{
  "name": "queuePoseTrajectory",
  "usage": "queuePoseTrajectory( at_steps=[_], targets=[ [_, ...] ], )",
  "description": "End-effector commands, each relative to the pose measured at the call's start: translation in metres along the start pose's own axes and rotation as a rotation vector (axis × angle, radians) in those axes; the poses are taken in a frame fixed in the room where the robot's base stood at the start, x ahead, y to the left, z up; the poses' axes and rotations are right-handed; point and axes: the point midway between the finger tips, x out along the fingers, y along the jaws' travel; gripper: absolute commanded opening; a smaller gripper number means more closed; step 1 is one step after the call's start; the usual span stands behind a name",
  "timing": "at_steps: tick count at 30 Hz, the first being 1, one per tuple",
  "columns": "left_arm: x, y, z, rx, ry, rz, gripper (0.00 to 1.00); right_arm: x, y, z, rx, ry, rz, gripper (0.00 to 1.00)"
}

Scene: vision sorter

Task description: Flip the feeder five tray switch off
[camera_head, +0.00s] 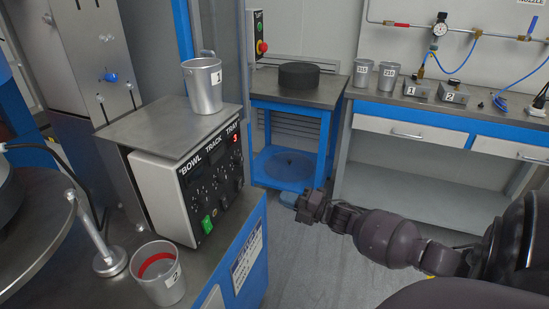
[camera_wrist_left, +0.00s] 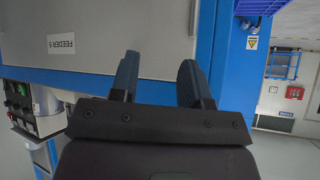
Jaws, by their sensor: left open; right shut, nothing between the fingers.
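A white control box (camera_head: 190,185) labelled BOWL, TRACK and TRA(Y) stands on the bench at the left. Its face has several knobs and small switches, too small to read as on or off. A lit green rocker switch (camera_head: 207,224) is at its lower left. My right gripper (camera_head: 302,204) is shut and empty, held in the air right of the box, apart from it. My left gripper (camera_wrist_left: 158,64) is open and empty in the left wrist view, before a grey panel. A label reading FEEDER 5 (camera_wrist_left: 61,43) shows upside down there, and a control panel (camera_wrist_left: 22,100) is at the left edge.
A metal cup marked 1 (camera_head: 203,86) stands on the plate above the box. A cup marked 2 (camera_head: 158,273) with a red inner band stands on the bench in front. A blue-framed table (camera_head: 290,95) and a long bench (camera_head: 450,120) stand behind. Floor between is mostly free.

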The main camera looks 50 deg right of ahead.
Motion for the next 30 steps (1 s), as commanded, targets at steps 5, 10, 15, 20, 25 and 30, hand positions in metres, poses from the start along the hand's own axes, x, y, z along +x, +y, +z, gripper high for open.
queuePoseTrajectory(
  at_steps=[5, 10, 15, 20, 25, 30],
  targets=[
    [0.002, 0.000, 0.005, 0.002, -0.010, 0.001, 0.43, 0.030, -0.002, 0.000, 0.001, 0.001, 0.000, 0.00],
    [0.004, 0.000, 0.010, 0.003, -0.019, 0.002, 0.43, 0.060, -0.002, 0.000, 0.002, 0.001, -0.001, 0.00],
    [0.006, 0.001, 0.012, 0.005, -0.022, 0.003, 0.43, 0.089, -0.002, 0.000, 0.001, 0.001, -0.002, 0.00],
    [0.007, 0.001, 0.011, 0.015, -0.017, 0.004, 0.43, 0.110, -0.002, 0.000, 0.001, 0.001, -0.002, 0.00],
    [0.008, 0.002, 0.009, 0.020, -0.009, 0.005, 0.43, 0.122, -0.002, 0.000, 0.001, -0.001, -0.002, 0.00],
    [0.008, 0.002, 0.007, 0.023, -0.005, 0.005, 0.43, 0.125, -0.001, 0.000, 0.001, -0.001, -0.002, 0.00]
  ],
)
